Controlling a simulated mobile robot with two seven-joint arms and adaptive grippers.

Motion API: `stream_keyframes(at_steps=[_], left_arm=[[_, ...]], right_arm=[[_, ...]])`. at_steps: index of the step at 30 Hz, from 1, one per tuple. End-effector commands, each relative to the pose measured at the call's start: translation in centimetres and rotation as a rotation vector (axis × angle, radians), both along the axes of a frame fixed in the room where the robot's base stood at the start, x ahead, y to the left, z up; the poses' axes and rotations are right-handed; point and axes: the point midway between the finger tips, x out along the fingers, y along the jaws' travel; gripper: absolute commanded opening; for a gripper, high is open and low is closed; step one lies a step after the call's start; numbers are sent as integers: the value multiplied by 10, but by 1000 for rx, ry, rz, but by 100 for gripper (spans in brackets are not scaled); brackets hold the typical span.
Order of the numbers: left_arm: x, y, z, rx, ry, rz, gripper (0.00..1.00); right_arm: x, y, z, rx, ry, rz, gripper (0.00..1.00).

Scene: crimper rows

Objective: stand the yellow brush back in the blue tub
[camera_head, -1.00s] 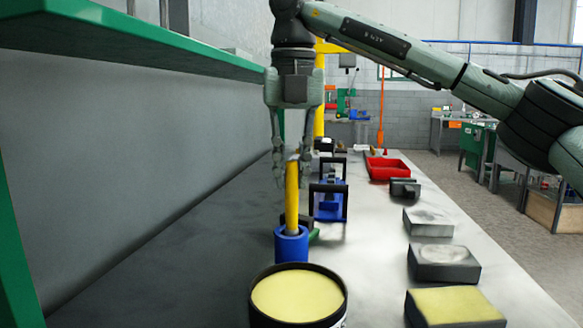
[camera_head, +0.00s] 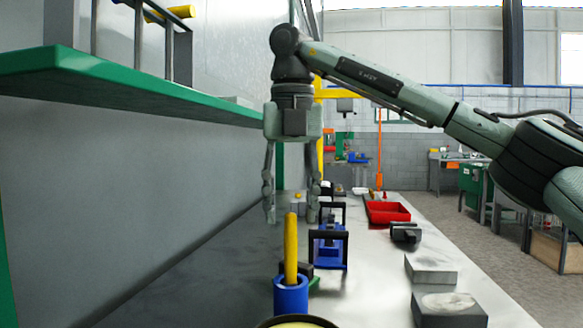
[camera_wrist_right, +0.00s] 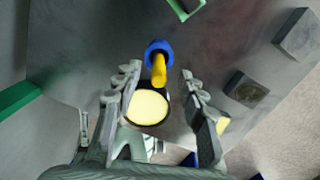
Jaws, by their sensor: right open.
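The yellow brush (camera_head: 291,248) stands upright with its lower end inside the blue tub (camera_head: 291,298) on the bench. In the right wrist view the brush (camera_wrist_right: 159,72) also rises from the tub (camera_wrist_right: 156,46); its lower end is hidden by the tub wall. My right gripper (camera_head: 291,212) points down and is open, its fingers spread on both sides of the brush's top and clear of it. In the right wrist view the open fingers (camera_wrist_right: 160,78) show with nothing gripped between them. My left gripper is not in view.
A round black container with pale yellow contents (camera_wrist_right: 147,107) stands on the near side of the tub. A blue clamp-like tool (camera_head: 329,248) is close behind. Grey blocks (camera_head: 431,268) and a red tray (camera_head: 387,213) line the right. A green shelf (camera_head: 130,85) overhangs at left.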

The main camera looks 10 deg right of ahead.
Motion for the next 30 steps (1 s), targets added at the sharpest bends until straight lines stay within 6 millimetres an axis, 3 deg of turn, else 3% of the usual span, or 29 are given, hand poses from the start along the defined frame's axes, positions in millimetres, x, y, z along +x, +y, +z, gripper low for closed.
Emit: stream_keyframes(at_steps=[6,12,18,30], left_arm=[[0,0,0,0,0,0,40],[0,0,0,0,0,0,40],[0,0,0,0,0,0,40],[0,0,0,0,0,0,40]], right_arm=[[-4,0,51,-1,-7,-3,41],[-6,0,82,-1,-4,-2,41],[-7,0,92,0,-2,-1,41],[-7,0,92,0,-1,0,41]])
